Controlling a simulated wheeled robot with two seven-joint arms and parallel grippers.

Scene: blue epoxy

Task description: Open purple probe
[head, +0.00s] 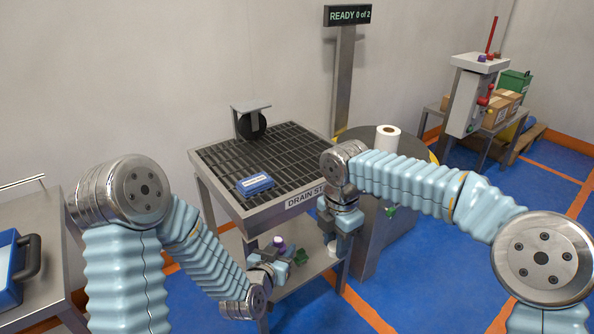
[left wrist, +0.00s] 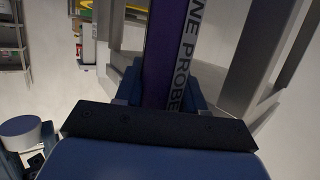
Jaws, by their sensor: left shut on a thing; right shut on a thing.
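The purple probe shows as a small purple top (head: 279,242) in the head view. In the left wrist view it is a long purple shaft (left wrist: 160,60) with a pale strip lettered "PROBE". My left gripper (head: 283,257) is shut on the purple probe, low in front of the drain table; its dark finger (left wrist: 160,125) crosses the left wrist view. The probe's lower part is hidden. My right gripper (head: 343,226) is at the table's front right corner, higher and to the right. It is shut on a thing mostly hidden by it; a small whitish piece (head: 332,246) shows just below.
The drain table (head: 222,150) has a slatted top with a blue case (head: 255,184) and a stand with a black disc (head: 252,124). Its lower shelf (head: 313,266) is beneath my grippers. A white roll (head: 387,138) stands on a round cabinet at the right.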

